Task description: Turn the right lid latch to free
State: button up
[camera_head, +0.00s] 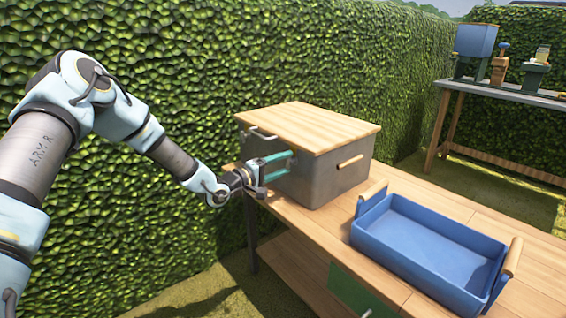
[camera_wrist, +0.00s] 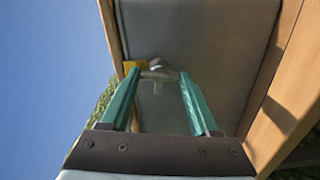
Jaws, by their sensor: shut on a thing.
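A grey box (camera_head: 325,180) with a pale wooden lid (camera_head: 310,127) stands on the wooden bench. The lid lies flat on it. My gripper (camera_head: 290,162) reaches from the left to the box's near left face, its teal fingers level just below the lid edge. In the wrist view my gripper (camera_wrist: 158,76) has its fingertips on either side of a small grey metal latch (camera_wrist: 156,65) and is shut on it. A yellow plate (camera_wrist: 131,67) sits beside the latch near the lid edge (camera_wrist: 109,25). In the head view the fingers hide this latch.
A metal piece (camera_head: 262,133) shows on the box's left side under the lid. A wooden handle (camera_head: 350,162) is on its right face. A blue tray (camera_head: 425,245) with wooden handles stands on the bench (camera_head: 390,285). A hedge (camera_head: 200,70) rises behind. Another table (camera_head: 510,94) stands back right.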

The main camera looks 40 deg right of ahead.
jog(key=shift+n, duration=0.9)
jog(key=o, duration=1.4)
jog(key=shift+c, duration=0.2)
jog(key=a, duration=1)
jog(key=shift+w+a+b, duration=0.3)
jog(key=shift+w+a, duration=0.05)
jog(key=shift+a, duration=0.05)
